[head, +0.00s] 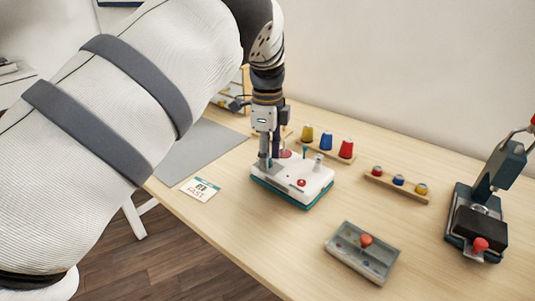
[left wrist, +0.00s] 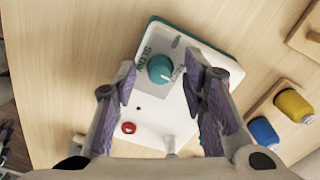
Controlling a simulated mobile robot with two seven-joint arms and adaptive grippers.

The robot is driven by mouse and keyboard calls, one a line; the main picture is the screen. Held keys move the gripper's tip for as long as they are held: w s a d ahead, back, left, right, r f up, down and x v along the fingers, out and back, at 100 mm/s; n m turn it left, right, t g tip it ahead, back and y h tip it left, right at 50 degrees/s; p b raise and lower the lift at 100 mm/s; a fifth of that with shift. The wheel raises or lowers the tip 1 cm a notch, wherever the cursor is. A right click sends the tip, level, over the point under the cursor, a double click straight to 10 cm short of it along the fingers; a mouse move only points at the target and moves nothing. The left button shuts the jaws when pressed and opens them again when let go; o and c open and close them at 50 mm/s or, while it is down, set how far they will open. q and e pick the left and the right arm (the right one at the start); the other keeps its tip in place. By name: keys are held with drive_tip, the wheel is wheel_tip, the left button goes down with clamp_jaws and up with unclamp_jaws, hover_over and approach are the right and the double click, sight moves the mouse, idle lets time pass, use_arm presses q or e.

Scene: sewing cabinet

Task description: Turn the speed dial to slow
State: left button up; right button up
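The white control box (head: 315,186) with a teal base stands on the table below my left gripper (head: 271,162) in the head view. In the left wrist view its teal round speed dial (left wrist: 161,69) lies between the open fingers of my left gripper (left wrist: 162,75), with a gap on each side. The word SLOW is printed on the box left of the dial, and a partly hidden label is on its right. I cannot clearly read where the dial points. A red button (left wrist: 128,127) is also on the box. My right gripper is not in view.
A card reading FAST (head: 200,189) lies left of the box near a grey mat (head: 195,148). Thread-spool racks stand behind and to the right (head: 398,187). A grey tray (head: 362,252) lies in front right, and a dark press (head: 478,222) stands far right.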

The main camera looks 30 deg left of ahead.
use_arm(q)
clamp_jaws()
